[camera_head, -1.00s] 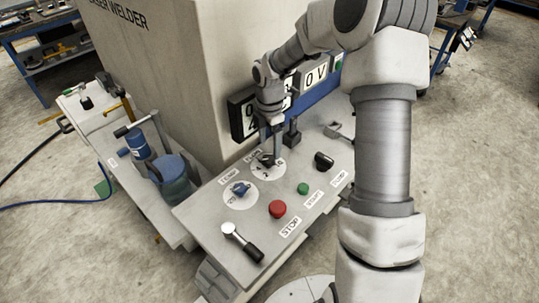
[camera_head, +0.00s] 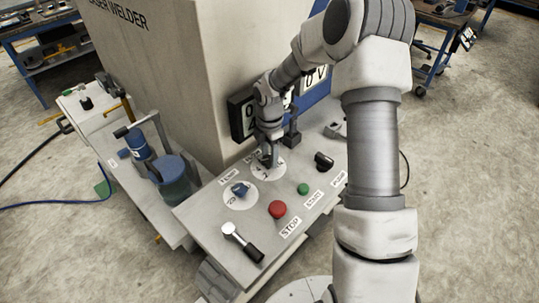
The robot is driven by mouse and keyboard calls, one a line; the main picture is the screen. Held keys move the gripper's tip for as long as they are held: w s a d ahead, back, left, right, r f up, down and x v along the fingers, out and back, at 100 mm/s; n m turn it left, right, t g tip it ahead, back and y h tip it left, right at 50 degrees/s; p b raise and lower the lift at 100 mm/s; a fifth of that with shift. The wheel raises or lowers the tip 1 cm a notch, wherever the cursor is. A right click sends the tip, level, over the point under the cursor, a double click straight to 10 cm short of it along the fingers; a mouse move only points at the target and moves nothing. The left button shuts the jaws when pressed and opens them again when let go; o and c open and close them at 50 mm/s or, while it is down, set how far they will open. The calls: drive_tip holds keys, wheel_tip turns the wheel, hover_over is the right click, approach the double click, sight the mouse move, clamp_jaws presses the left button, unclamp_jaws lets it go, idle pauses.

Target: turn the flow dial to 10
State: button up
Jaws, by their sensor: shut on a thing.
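The flow dial is a dark knob on a round white scale (camera_head: 262,174) on the grey control panel. My gripper (camera_head: 267,160) comes down on it from above and is shut on the knob. The fingers and wrist hide most of the knob and part of the scale, so I cannot read where it points. A label partly hidden by the wrist lies behind the dial.
A blue dial (camera_head: 239,189) marked TEMP sits to the left. A red STOP button (camera_head: 277,209), a green button (camera_head: 303,189), a black switch (camera_head: 323,161) and a lever (camera_head: 241,242) are nearby. Display boxes (camera_head: 240,112) stand close behind my wrist.

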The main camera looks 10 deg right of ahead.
clamp_jaws()
